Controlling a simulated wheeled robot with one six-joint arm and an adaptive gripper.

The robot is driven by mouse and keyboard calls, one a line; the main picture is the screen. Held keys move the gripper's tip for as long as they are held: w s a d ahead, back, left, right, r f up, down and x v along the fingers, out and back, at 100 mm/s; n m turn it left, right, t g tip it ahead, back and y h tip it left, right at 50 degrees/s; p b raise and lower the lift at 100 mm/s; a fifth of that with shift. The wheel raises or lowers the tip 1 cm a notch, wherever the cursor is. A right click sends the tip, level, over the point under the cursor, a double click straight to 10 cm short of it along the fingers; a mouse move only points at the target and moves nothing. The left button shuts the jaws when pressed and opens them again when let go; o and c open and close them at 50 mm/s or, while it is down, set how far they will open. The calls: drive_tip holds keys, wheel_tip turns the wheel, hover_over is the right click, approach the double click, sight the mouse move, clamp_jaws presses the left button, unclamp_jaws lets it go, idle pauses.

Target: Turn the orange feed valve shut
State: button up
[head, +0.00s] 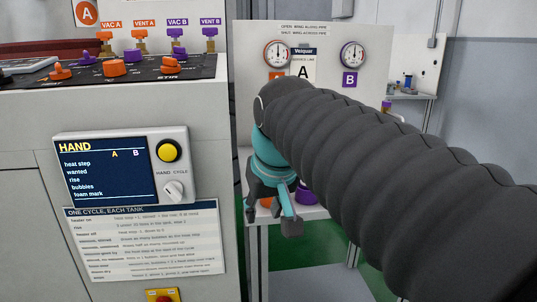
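My gripper (271,221) points down in front of the white bench with its two fingers spread apart. Nothing shows held between them. No part that I can name for sure as the orange feed valve shows. The back panel (255,33) has lettering about a wing along or across the pipe. An orange label (277,76) sits under its left gauge, and the area below is covered by my thick black-sleeved arm. A small orange part (265,202) shows behind the gripper, too covered to identify.
A purple B label (350,79) is at right on the panel. A purple part (306,195) is beside my gripper. The near cabinet at left carries a HAND screen (103,171), a yellow button (169,151) and orange and purple valves (139,38) on top. Green floor shows below.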

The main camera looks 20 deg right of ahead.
drive_tip(key=w+d+r+m+g+b, duration=0.1)
drive_tip(key=w+d+r+m+b, duration=0.1)
drive_tip(key=w+d+r, duration=1.05)
drive_tip(key=shift+h, duration=0.3)
drive_tip(key=b+x, duration=0.1)
drive_tip(key=x, duration=0.2)
drive_tip(key=b+x, duration=0.1)
drive_tip(key=x, duration=0.3)
drive_tip(key=w+a+b+x, duration=0.1)
drive_tip(key=b+x, duration=0.1)
drive_tip(key=x, duration=0.2)
drive_tip(key=shift+w+r, duration=0.1)
drive_tip(key=shift+w, duration=0.05)
clamp_jaws()
